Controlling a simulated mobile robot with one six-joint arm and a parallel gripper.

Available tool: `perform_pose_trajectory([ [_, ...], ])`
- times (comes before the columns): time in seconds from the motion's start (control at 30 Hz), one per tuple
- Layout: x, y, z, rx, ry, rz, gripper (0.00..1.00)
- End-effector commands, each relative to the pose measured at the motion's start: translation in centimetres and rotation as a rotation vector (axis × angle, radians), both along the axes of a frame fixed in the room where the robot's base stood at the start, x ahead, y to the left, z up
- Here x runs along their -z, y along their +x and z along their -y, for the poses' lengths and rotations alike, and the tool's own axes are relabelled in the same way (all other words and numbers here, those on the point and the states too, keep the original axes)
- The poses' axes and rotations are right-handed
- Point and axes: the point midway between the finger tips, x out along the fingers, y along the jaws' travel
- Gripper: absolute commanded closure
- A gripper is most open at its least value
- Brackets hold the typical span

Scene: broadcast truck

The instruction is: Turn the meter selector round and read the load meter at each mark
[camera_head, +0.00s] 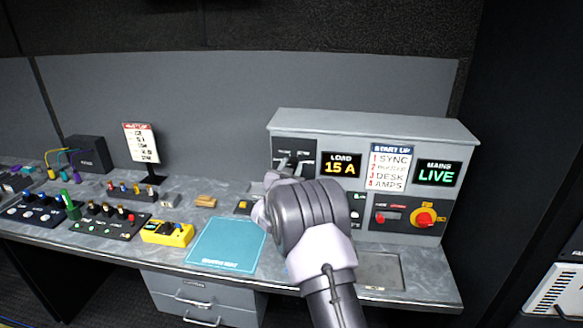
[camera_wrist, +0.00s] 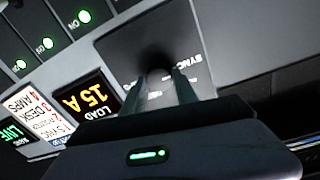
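The meter selector (camera_wrist: 158,57) is a dark knob on a grey plate in the wrist view. The word SYNC is printed beside it, with other lettering partly hidden by my fingers. My gripper (camera_wrist: 160,78) has a finger on each side of the knob and appears shut on it. In the head view my gripper (camera_head: 289,164) is at the upper left of the power panel, and my wrist hides part of the panel. Which mark the selector points at cannot be made out. The load meter (camera_head: 341,165) reads 15 A in yellow; it also shows upside down in the wrist view (camera_wrist: 87,102).
A START UP card (camera_head: 390,167) and a green MAINS LIVE display (camera_head: 437,175) are right of the meter. A red-and-yellow rotary switch (camera_head: 424,217) sits below. Green-lit ON switches (camera_wrist: 47,43) are near the selector. A teal mat (camera_head: 227,245) lies on the desk.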

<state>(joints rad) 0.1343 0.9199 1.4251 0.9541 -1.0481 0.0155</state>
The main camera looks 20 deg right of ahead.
Motion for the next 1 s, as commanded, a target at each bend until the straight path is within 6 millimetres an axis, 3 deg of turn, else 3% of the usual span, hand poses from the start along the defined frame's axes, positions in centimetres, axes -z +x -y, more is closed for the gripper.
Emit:
perform_pose_trajectory([
  [0.47, 0.54, -0.02, 0.03, 0.000, 0.081, 0.057, 1.00],
  [1.0, 0.67, -0.09, 0.12, 0.000, 0.482, 0.326, 1.00],
])
